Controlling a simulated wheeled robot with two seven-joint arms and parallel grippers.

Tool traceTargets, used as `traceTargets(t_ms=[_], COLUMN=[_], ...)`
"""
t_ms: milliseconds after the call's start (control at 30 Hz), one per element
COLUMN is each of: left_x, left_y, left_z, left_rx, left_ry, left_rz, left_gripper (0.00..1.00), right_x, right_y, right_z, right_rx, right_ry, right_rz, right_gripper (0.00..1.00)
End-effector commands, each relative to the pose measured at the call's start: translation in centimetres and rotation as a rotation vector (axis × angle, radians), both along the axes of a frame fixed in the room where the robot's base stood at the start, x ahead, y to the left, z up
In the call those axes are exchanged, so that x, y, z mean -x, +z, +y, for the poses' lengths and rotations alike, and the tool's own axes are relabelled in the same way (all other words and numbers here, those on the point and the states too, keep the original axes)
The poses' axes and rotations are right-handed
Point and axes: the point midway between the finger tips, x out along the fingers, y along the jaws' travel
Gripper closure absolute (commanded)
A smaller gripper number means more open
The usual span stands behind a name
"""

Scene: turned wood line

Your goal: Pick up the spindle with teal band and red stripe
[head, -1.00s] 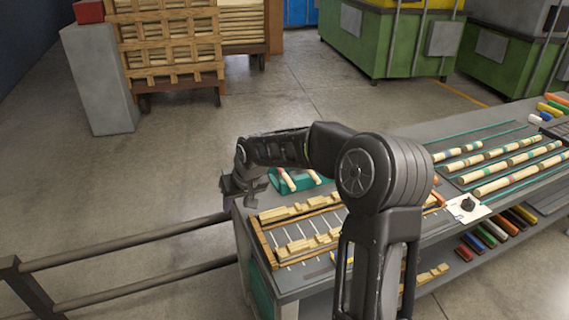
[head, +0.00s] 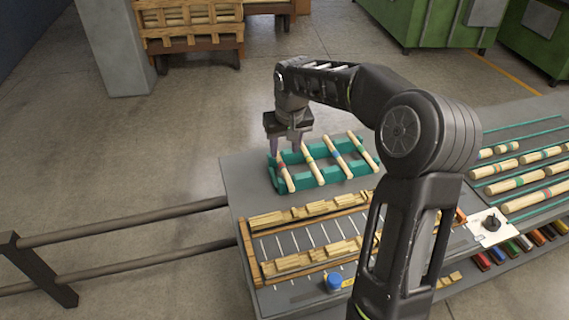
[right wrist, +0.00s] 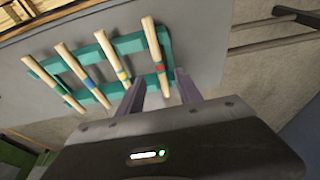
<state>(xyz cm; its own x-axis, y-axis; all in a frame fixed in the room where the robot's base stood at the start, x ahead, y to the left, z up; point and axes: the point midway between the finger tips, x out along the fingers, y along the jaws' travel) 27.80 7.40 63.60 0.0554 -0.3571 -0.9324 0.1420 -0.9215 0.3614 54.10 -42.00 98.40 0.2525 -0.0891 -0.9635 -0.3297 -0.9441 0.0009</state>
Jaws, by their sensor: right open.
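Several pale wooden spindles lie side by side across a teal rack (head: 350,185), which also shows in the right wrist view (right wrist: 92,46). The leftmost spindle in the head view (head: 286,174) has a red stripe; it is the rightmost spindle in the right wrist view (right wrist: 152,42). A teal band on it is too small to make out surely. The other spindles carry small coloured bands. My right gripper (head: 284,147) is open above the rack's left end. In the right wrist view its fingers (right wrist: 160,84) point toward either side of the red-striped spindle's near end. My left gripper is out of view.
A wood-edged fixture (head: 310,236) with notched blocks lies in front of the rack. More spindles (head: 530,180) lie in rows on the right. A blue knob (head: 334,282) stands near the front. A rail (head: 130,226) runs to the bench's left side.

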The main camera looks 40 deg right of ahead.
Motion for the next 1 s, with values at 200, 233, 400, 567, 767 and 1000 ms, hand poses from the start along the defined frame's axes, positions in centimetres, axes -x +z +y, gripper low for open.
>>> traceTargets(t_ms=[200, 233, 400, 567, 767, 1000], left_x=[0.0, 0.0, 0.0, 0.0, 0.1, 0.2], left_y=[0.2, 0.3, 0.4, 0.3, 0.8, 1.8], left_z=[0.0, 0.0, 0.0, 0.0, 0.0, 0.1], left_rx=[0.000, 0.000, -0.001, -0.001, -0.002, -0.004], left_ry=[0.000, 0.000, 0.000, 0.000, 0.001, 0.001], left_rz=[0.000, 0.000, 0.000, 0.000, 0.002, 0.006], left_gripper=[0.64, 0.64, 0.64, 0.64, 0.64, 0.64], right_x=[-0.3, -0.4, -0.7, -0.7, -0.9, -1.9], right_y=[-1.2, -1.5, -2.6, -2.6, -3.2, -6.4], right_z=[-0.1, -0.1, -0.3, -0.3, -0.4, -0.9], right_rx=[-0.001, -0.001, 0.000, 0.000, -0.002, -0.001], right_ry=[0.001, 0.001, 0.000, 0.000, -0.001, 0.000], right_rz=[0.003, 0.003, 0.001, 0.000, 0.001, 0.003], right_gripper=[0.58, 0.58, 0.58, 0.58, 0.58, 0.58])
